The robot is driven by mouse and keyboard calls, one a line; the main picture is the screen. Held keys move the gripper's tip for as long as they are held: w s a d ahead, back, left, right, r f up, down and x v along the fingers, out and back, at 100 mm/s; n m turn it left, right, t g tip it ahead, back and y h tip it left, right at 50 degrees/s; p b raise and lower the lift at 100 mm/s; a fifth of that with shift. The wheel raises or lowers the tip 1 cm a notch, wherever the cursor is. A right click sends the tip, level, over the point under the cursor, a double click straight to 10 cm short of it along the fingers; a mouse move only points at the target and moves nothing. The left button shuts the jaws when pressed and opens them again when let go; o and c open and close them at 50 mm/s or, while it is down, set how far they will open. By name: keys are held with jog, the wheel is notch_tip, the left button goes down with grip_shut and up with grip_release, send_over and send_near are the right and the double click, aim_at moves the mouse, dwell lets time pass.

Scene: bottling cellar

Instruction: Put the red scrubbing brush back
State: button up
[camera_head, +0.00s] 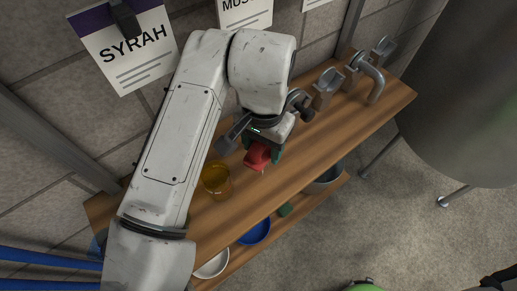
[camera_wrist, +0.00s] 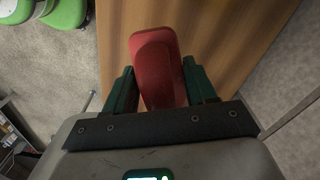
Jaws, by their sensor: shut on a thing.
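The red scrubbing brush (camera_head: 257,156) is held in my gripper (camera_head: 262,150) over the wooden bench top. In the wrist view the red brush (camera_wrist: 157,68) stands between the two green fingers of my gripper (camera_wrist: 160,88), and the fingers are shut on it. Its bristles are not clearly seen. In the head view it is just right of an amber glass (camera_head: 216,180). I cannot tell whether the brush touches the bench.
The wooden bench (camera_head: 310,150) stands against a block wall with label sheets such as SYRAH (camera_head: 125,48). Metal fittings (camera_head: 352,78) line its back right. A lower shelf holds a blue bowl (camera_head: 255,232) and a white bowl (camera_head: 212,265). A large tank (camera_head: 470,90) stands right.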

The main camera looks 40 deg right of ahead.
jog(key=shift+w+f, duration=0.3)
jog(key=shift+f, duration=0.05)
jog(key=shift+w+f, duration=0.15)
jog(key=shift+f, duration=0.85)
jog(key=shift+w+f, duration=0.15)
jog(key=shift+f, duration=0.8)
jog(key=shift+f, duration=0.1)
jog(key=o, duration=1.2)
notch_tip(320, 180, up, 12)
jog(key=p, duration=1)
